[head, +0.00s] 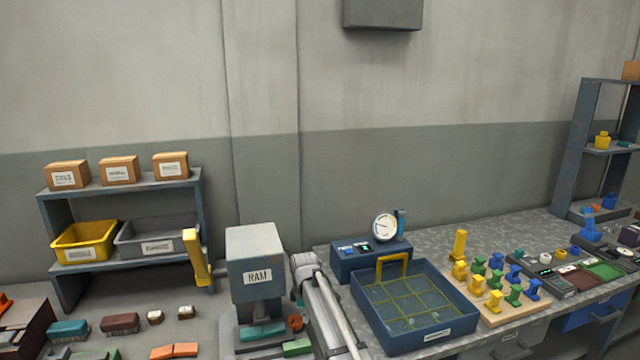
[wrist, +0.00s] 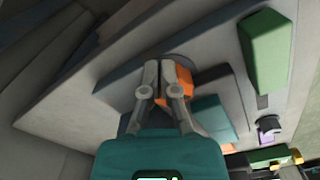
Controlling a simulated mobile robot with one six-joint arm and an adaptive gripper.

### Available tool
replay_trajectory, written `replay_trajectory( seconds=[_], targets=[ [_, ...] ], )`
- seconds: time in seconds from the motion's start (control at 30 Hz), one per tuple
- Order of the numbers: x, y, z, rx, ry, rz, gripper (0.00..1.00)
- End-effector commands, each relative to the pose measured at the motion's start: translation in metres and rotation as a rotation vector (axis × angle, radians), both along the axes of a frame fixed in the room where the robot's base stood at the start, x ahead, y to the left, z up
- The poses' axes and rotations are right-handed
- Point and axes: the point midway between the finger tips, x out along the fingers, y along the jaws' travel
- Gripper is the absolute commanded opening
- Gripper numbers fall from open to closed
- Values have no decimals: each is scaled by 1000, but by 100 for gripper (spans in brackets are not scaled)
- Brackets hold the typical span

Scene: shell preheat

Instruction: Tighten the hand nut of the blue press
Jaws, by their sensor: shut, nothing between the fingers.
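The blue-grey press marked RAM (head: 257,278) stands upright left of the middle in the head view, with a yellow lever at its upper left. A small orange part (head: 296,323), perhaps the hand nut, shows low at its right side. In the wrist view an orange part (wrist: 182,82) lies just behind my fingertips and is partly covered by them. My gripper (wrist: 158,75) is shut and empty, its tips close to a dark round piece beside the orange part. Whether the fingers touch either cannot be told. The head view does not show my fingers clearly.
A teal block (head: 262,332) and a green block (head: 297,347) sit low around the press. A blue tray (head: 437,343) stands right of my arm, before a gauge box (head: 368,262). A shelf (head: 125,187) with boxes and bins stands left.

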Motion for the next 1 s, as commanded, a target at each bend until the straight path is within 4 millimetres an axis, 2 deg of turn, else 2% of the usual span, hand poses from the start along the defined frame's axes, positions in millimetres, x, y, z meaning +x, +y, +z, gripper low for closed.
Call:
replay_trajectory(
  seconds=[1.0],
  targets=[
    [-7,5,0,2,0,3,0]
  ],
)
